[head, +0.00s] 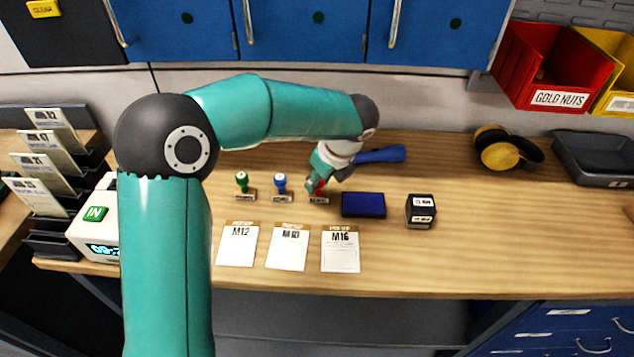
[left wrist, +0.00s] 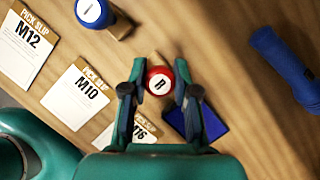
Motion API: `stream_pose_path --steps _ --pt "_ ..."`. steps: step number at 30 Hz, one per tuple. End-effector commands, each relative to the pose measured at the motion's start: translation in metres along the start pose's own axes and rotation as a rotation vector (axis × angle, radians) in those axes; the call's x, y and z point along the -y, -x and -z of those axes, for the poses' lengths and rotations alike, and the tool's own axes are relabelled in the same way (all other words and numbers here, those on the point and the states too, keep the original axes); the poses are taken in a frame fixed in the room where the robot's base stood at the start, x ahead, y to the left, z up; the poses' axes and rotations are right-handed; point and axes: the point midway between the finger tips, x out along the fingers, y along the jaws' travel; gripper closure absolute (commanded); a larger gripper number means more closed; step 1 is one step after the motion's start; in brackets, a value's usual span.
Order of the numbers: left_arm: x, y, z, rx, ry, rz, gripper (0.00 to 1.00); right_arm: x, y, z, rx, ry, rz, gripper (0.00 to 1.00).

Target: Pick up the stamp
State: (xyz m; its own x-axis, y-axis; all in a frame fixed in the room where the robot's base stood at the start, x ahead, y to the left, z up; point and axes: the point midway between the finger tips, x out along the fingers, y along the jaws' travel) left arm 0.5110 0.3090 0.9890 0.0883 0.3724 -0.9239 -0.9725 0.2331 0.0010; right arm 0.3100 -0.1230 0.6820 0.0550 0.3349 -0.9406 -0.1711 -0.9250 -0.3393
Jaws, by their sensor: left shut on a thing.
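A red-handled stamp (head: 319,189) is at the right end of a row on the wooden bench, beside a blue stamp (head: 281,186) and a green stamp (head: 243,185). My left gripper (head: 317,182) comes down over the red stamp. In the left wrist view, the round red top (left wrist: 159,82) with a dark letter on white sits between the two fingers, and the gripper (left wrist: 159,76) is shut on it. The stamp's base appears at bench level; I cannot tell whether it touches. The blue stamp (left wrist: 93,12) also shows in the left wrist view. My right gripper is not in view.
A blue ink pad (head: 363,205) lies right of the red stamp, with a dark labelled cube (head: 421,211) beyond. Pick slips M12 (head: 236,244), M10 (head: 287,247) and M16 (head: 340,249) lie in front. A blue tool (head: 382,155) lies behind. The bench's right front is clear.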

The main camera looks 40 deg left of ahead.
Motion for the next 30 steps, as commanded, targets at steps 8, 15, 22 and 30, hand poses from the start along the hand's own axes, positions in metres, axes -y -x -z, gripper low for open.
stream_pose_path --steps 8,15,22,30 --pt "0.001 0.022 -0.009 0.001 0.002 0.004 1.00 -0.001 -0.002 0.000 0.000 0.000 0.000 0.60" --pt "0.001 0.043 0.024 0.000 -0.008 0.004 1.00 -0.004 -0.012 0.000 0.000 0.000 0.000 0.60" --pt "0.001 0.068 0.085 0.000 -0.008 0.005 1.00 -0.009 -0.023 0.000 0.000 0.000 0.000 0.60" --pt "0.000 0.091 0.137 0.000 -0.003 0.002 1.00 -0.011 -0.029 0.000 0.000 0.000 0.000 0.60"
